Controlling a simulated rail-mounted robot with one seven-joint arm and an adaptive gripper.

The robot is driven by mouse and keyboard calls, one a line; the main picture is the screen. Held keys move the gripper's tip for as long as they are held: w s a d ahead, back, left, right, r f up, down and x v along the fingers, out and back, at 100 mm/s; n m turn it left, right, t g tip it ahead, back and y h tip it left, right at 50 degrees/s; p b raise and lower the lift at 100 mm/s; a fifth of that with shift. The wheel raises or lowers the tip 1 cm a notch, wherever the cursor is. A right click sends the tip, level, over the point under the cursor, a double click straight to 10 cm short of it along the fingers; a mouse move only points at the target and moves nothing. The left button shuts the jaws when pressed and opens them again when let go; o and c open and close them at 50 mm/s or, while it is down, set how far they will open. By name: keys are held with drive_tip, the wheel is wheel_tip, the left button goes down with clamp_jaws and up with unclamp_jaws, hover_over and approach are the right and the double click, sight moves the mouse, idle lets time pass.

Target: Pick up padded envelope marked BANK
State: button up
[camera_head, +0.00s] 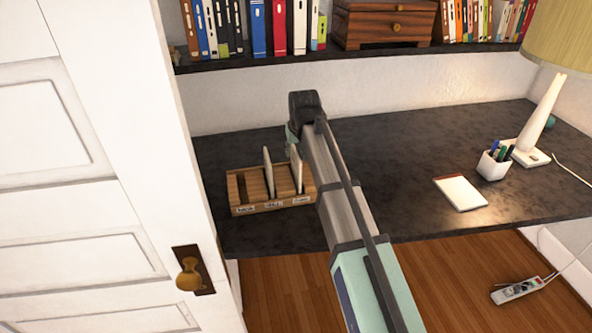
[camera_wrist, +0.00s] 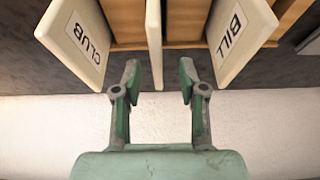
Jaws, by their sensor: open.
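A wooden rack (camera_head: 262,205) with several slots and small front labels stands on the dark desk, with upright pale envelopes in it. In the wrist view, an envelope marked CLUB (camera_wrist: 75,42) is at left and one marked BILL (camera_wrist: 238,42) at right. Between them a third envelope (camera_wrist: 153,40) shows edge-on, its marking not visible; no BANK marking can be read on an envelope. My gripper (camera_wrist: 158,78) is open, its fingers on either side of the middle envelope's edge. In the head view my arm hides the gripper and part of the rack.
A white door (camera_head: 100,200) with a brass knob stands close at left. A bookshelf (camera_head: 350,58) runs above the desk. At right are a notepad (camera_head: 460,193), a pen cup (camera_head: 493,164) and a lamp (camera_head: 540,120). The desk's middle is clear apart from my arm.

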sight(295, 162)
drive_tip(key=shift+d+p+x, duration=0.2)
drive_tip(key=shift+p+x, duration=0.85)
drive_tip(key=shift+x, duration=2.5)
drive_tip(key=shift+f, duration=0.1)
drive_tip(key=shift+f, duration=0.25)
clamp_jaws()
